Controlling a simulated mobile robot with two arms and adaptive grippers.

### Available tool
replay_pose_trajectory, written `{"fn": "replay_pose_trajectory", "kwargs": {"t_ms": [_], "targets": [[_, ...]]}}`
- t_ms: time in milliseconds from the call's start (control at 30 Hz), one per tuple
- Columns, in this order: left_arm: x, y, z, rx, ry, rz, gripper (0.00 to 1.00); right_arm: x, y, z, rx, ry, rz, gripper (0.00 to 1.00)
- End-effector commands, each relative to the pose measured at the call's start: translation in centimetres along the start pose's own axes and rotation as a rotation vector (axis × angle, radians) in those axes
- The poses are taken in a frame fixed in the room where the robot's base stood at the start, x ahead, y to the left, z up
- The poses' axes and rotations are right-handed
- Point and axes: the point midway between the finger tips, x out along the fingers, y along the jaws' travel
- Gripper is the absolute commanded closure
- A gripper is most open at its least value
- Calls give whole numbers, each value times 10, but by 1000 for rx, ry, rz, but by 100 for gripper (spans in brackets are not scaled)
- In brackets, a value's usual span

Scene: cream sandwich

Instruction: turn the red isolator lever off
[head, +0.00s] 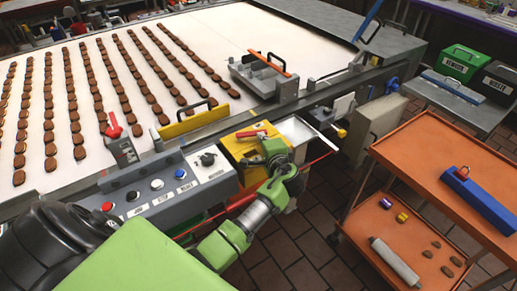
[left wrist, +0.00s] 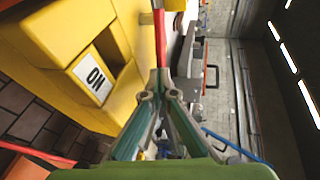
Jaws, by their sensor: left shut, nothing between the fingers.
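The red isolator lever (head: 252,133) lies across the top of a yellow box (head: 240,147) at the near side of the conveyor. In the left wrist view the lever (left wrist: 160,35) runs upright in the picture, beside the yellow box (left wrist: 60,40). A white "ON" label (left wrist: 94,77) shows on the box. My left gripper (head: 270,139) is at the lever's right end in the head view. In the left wrist view its shut, empty fingertips (left wrist: 160,78) are close to the lever's lower end; I cannot tell whether they touch it. My right gripper is not in view.
A grey control panel (head: 135,203) with buttons stands left of the box. A yellow bar (head: 195,122) and a grey bracket (head: 266,76) are behind it. An orange trolley (head: 430,160) stands to the right, with tiled floor between.

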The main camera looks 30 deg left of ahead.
Motion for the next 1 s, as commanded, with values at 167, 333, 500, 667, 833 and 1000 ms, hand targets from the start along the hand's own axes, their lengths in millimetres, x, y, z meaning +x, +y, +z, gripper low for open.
{"fn": "replay_pose_trajectory", "kwargs": {"t_ms": [167, 333, 500, 667, 833, 1000], "targets": [[11, 0, -4, -24, -75, -1, 100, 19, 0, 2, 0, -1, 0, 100], [18, -5, -8, -23, -72, -2, 100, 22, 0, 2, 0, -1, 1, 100], [23, -7, -9, -23, -71, -1, 100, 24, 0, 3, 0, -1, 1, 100], [26, -8, -10, -22, -71, -1, 100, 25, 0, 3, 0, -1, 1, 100], [26, -8, -10, -22, -71, 0, 100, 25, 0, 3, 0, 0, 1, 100], [26, -8, -10, -22, -71, 0, 100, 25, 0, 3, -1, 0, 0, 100]]}}
